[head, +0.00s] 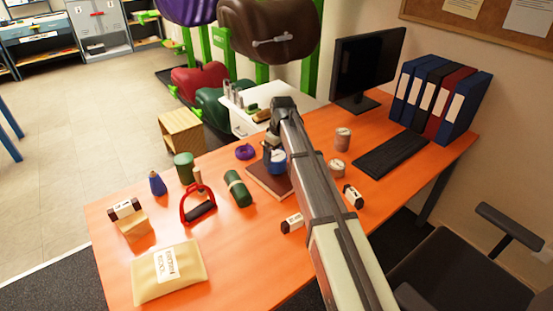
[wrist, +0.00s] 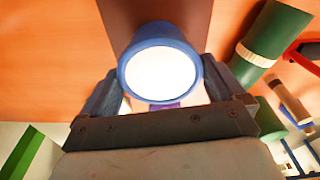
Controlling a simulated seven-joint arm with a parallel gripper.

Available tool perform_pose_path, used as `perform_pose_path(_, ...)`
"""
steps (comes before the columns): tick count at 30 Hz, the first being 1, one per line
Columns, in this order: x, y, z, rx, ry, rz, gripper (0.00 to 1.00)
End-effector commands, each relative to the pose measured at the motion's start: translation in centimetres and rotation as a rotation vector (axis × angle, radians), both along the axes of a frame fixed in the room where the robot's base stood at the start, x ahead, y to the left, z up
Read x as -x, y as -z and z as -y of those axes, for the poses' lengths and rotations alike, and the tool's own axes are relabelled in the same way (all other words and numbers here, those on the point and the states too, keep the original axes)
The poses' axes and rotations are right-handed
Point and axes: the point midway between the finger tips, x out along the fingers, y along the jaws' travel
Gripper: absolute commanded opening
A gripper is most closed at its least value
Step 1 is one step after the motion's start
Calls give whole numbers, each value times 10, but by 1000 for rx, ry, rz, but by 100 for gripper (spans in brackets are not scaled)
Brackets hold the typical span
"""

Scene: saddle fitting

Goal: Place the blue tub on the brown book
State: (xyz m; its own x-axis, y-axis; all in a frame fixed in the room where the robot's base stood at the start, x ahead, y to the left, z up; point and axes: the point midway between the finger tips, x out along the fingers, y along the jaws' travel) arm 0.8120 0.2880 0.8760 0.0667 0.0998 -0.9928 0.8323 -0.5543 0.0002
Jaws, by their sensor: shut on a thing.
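The blue tub (wrist: 124,67), with a white round top, sits between the two fingers of my gripper (wrist: 168,84) in the wrist view. My gripper is shut on it. In the head view the tub (head: 278,163) is partly hidden by my arm and stands over the brown book (head: 264,183). The book (wrist: 155,14) also shows behind the tub in the wrist view. I cannot tell whether the tub touches the book or is held just above it.
A dark green roll (head: 238,190) and a red-framed handle (head: 199,207) lie left of the book. A purple ring (head: 245,152) is behind it.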

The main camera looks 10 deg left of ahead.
Motion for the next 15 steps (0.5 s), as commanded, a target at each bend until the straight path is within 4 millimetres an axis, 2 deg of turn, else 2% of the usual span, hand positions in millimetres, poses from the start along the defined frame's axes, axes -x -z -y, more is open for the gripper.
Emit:
perform_pose_path(5, 0, 21, 0, 0, 0, -1, 55)
perform_pose_path(15, 0, 23, 0, 0, 0, 0, 55)
